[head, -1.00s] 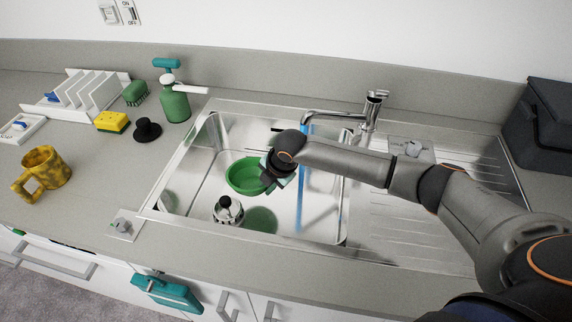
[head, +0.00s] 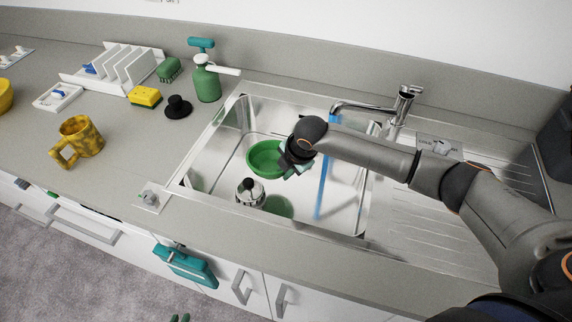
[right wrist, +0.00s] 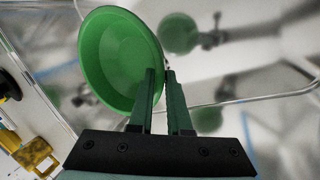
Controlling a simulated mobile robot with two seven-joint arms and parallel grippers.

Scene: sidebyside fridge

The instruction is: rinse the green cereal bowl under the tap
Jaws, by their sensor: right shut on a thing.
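The green cereal bowl (head: 262,160) hangs inside the sink basin (head: 213,185). My right gripper (head: 296,165) is shut on its rim; the right wrist view shows the fingers (right wrist: 158,95) pinching the edge of the bowl (right wrist: 112,55). The bowl looks empty. The tap (head: 378,105) reaches over the basin and a blue water stream (head: 323,185) falls from it. The bowl is left of the stream, apart from it. Two tips of my left gripper (head: 180,318) show at the bottom edge, slightly apart and empty, far from the bowl.
A black-and-silver drain plug piece (head: 250,192) stands in the basin. Left on the counter are a yellow mug (head: 80,138), a sponge (head: 145,97), a black stopper (head: 178,106), a green spray bottle (head: 206,82) and a white dish rack (head: 122,66). A teal towel (head: 187,265) hangs in front.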

